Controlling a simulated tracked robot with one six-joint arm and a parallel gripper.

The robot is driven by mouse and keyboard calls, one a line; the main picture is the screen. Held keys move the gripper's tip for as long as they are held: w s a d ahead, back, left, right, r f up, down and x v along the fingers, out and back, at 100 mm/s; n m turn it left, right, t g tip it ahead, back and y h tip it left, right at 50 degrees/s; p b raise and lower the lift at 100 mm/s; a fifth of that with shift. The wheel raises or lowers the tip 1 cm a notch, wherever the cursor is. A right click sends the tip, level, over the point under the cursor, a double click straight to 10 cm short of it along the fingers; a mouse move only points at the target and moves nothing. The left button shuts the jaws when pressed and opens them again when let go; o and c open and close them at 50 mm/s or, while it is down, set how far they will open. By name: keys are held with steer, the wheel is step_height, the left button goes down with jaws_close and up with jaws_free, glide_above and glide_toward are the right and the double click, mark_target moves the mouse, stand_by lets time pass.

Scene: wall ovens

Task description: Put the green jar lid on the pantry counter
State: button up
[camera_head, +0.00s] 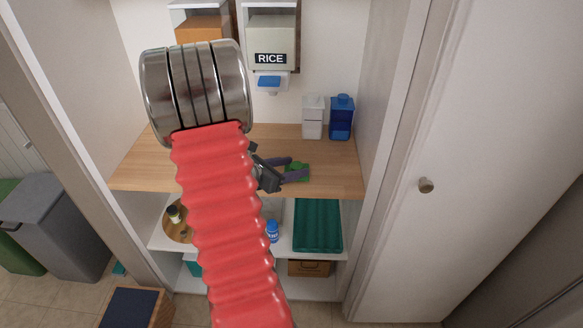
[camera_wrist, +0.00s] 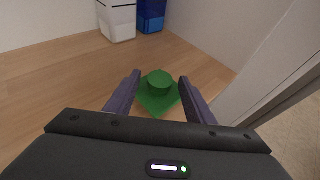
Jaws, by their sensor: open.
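The green jar lid (camera_wrist: 158,93) lies on the wooden pantry counter (camera_wrist: 75,70). It has a flat square base with a round raised knob. In the wrist view it sits between and just beyond the tips of my gripper (camera_wrist: 158,82), which is open with one finger on each side. In the head view the green lid (camera_head: 297,169) shows near the right part of the counter (camera_head: 135,165), partly hidden by my gripper (camera_head: 294,169). I cannot tell whether the fingers touch it.
A white container (camera_head: 313,118) and a blue container (camera_head: 341,118) stand at the back right. A RICE dispenser (camera_head: 270,45) hangs on the back wall. A green tray (camera_head: 317,225) and a blue bottle (camera_head: 272,231) are on the shelf below. A white door (camera_head: 450,130) stands at right.

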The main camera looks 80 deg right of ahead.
steer(key=shift+r, duration=0.15)
steer(key=v, duration=1.2)
stand_by(0.8)
steer(key=w+a+r+m+t+y, duration=0.3)
steer(key=a+m+t+y, duration=0.1)
steer(key=a, duration=1.1)
steer(key=w+a+r+m+t+y, duration=0.3)
steer(key=w+a+r+t, duration=0.1)
steer(key=a, duration=1)
steer(key=w+a+r+m+t+y, duration=0.4)
steer(key=a, duration=1.1)
steer(key=shift+a+m+t+y, duration=0.3)
steer(key=shift+a+t, duration=0.05)
steer(key=shift+t, duration=0.05)
steer(key=shift+r, duration=0.1)
steer(key=shift+c, duration=0.3)
